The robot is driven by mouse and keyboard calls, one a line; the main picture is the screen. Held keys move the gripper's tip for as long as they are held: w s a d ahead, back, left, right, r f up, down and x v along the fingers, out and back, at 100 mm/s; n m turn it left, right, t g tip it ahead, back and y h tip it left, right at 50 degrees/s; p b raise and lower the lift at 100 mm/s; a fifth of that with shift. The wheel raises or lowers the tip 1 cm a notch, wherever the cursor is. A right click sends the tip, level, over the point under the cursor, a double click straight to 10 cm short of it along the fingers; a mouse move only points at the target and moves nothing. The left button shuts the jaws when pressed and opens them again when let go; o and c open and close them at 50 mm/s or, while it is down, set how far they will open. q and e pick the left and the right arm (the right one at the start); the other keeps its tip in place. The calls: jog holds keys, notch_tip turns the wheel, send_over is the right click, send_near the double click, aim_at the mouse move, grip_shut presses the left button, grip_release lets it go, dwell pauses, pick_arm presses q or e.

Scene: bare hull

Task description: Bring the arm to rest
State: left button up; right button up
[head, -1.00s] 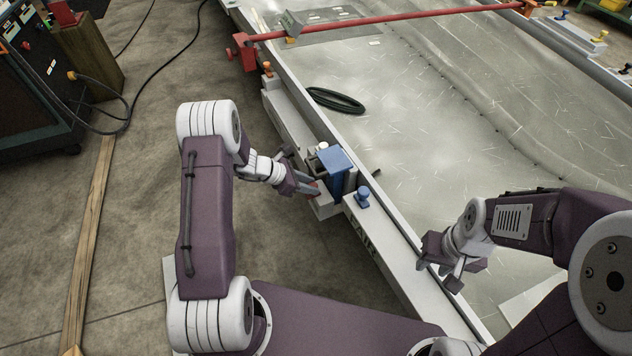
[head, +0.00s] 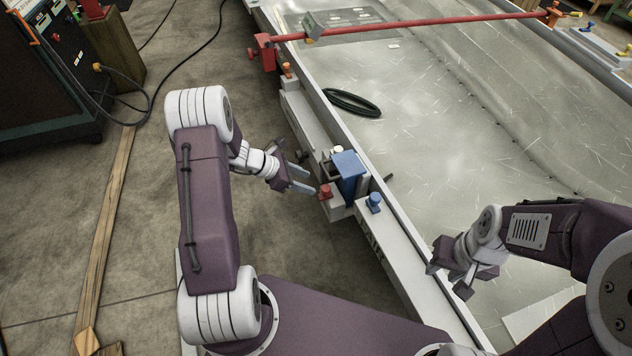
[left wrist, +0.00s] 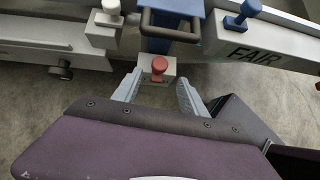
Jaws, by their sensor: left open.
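My left arm reaches in from the left in the head view. Its gripper (head: 304,178) is open and empty, with the fingers apart and pointing at a red knob (head: 325,191) on the rail fixture, short of it. In the left wrist view the red knob (left wrist: 158,66) stands just beyond and between the two fingertips (left wrist: 158,84). My right gripper (head: 452,272) hangs above the near edge of the hull panel at right; its fingers are partly hidden, so its opening is unclear.
A blue block (head: 348,172) and a blue knob (head: 374,202) sit on the grey rail beside the red knob. A dark green loop (head: 352,102) lies on the pale panel (head: 440,120). A red bar (head: 420,26) crosses the far end.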

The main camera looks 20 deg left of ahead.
pick_arm(q)
jog(key=shift+v, duration=0.8)
jog(key=s+d+r+m+g+y, duration=0.2)
jog(key=s+r+m+y, duration=0.2)
jog(key=s+m, duration=0.65)
jog(key=s+d+r+m+g+y, duration=0.3)
jog(key=s+m, duration=0.5)
jog(key=m, duration=0.6)
notch_tip(320, 180, up, 21)
jog(key=t+p, duration=0.1)
jog(key=p, duration=1.9)
jog(key=shift+a, duration=0.2)
